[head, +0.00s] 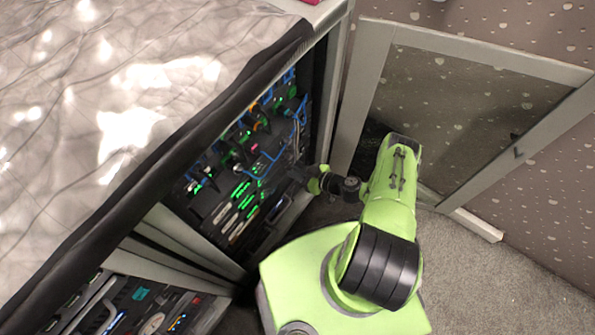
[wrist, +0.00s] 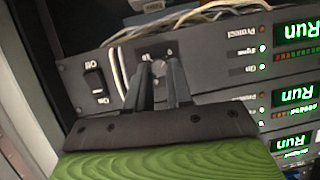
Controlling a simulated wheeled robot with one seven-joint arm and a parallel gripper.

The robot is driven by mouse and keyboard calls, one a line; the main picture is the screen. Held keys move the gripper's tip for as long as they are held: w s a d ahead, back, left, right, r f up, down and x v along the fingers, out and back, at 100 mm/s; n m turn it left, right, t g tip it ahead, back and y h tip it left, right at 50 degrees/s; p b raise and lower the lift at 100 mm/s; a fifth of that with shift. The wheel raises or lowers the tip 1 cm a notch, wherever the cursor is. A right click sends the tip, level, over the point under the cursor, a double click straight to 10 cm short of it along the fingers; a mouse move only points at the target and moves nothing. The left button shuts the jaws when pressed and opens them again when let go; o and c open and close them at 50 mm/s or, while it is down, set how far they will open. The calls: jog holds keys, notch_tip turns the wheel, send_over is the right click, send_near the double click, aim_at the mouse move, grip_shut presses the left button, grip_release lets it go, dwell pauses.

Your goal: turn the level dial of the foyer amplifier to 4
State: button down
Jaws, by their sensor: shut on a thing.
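No foyer label is legible. The panel has an Off/On rocker switch (wrist: 95,83) left of the dial and a green "Run" display (wrist: 299,33) at the right. In the head view, my gripper (head: 298,174) reaches into the rack from the right; the dial is too small to see.
More units with green displays (wrist: 293,94) sit below. Pale cables (wrist: 118,70) hang close left of my fingers. In the head view, an open framed door (head: 465,100) stands right of the rack, and a cloth-covered top (head: 130,110) lies above. Carpet (head: 490,270) is clear at lower right.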

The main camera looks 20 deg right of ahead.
jog(key=shift+w+d+f+m+g+y, duration=0.1)
jog(key=shift+m+g+y, duration=0.15)
jog(key=shift+m+y, duration=0.55)
jog(key=shift+w+d+f+m+g+y, duration=0.15)
jog(key=shift+m+y, duration=0.25)
jog(key=shift+m, duration=0.75)
jog(key=shift+d+m+g+y, duration=0.1)
jog(key=shift+m+g+y, duration=0.2)
jog(key=shift+m+y, duration=0.5)
jog(key=shift+m, duration=0.25)
jog(key=c, duration=1)
grip_release()
jog(key=v, duration=1.5)
jog(key=shift+s+d+r, duration=0.25)
